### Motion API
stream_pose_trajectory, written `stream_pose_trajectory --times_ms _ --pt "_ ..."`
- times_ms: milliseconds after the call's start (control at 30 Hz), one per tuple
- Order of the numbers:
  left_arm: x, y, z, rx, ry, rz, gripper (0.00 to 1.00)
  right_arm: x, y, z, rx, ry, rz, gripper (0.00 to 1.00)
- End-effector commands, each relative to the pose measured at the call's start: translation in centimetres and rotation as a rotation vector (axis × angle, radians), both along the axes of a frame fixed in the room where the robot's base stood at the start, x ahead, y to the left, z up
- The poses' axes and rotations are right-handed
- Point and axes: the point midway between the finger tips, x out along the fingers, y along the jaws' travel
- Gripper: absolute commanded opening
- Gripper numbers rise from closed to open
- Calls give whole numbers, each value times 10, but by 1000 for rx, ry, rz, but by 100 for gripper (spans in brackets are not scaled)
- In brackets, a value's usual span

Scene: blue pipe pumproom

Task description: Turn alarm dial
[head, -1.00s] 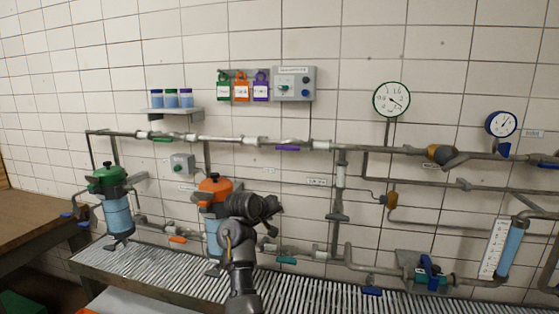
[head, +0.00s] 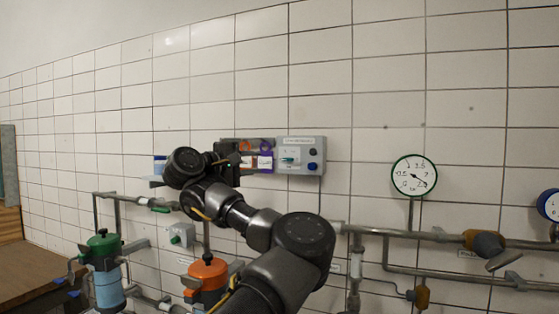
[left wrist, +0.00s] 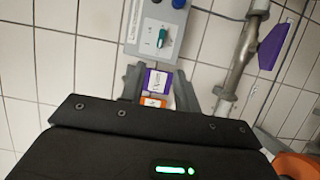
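A grey wall panel (head: 302,156) shows in the head view right of my left gripper. It carries a teal-handled dial (head: 288,160), a dark knob above right and a blue button below it. In the left wrist view the panel (left wrist: 157,25) and teal dial (left wrist: 162,38) lie beyond the fingertips, near the top. I cannot read which word marks the alarm. My left gripper (head: 233,160) is raised in front of the lock rack, left of the panel and apart from the dial. Its fingers (left wrist: 158,74) look open in the left wrist view, with nothing held. My right gripper is out of view.
Orange and purple lock tags (head: 265,162) hang on the rack left of the panel, partly hidden by my gripper. A shelf with jars is mostly hidden behind my arm. Pipes and a round gauge (head: 414,176) are to the right. The wall above the panel is clear.

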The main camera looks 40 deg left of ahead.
Motion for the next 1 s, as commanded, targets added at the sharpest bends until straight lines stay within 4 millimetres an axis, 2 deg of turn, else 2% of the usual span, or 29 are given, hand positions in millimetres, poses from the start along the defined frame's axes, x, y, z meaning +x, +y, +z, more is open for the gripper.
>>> stream_pose_trajectory --times_ms 167,500,700,1000 --pt "30 -8 5 0 4 -13 32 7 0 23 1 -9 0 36" --pt "88 -8 5 4 4 -7 32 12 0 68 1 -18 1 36" --pt "103 -8 2 4 1 -4 32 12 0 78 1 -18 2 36" --pt "106 -8 0 2 -1 -3 32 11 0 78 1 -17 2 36"
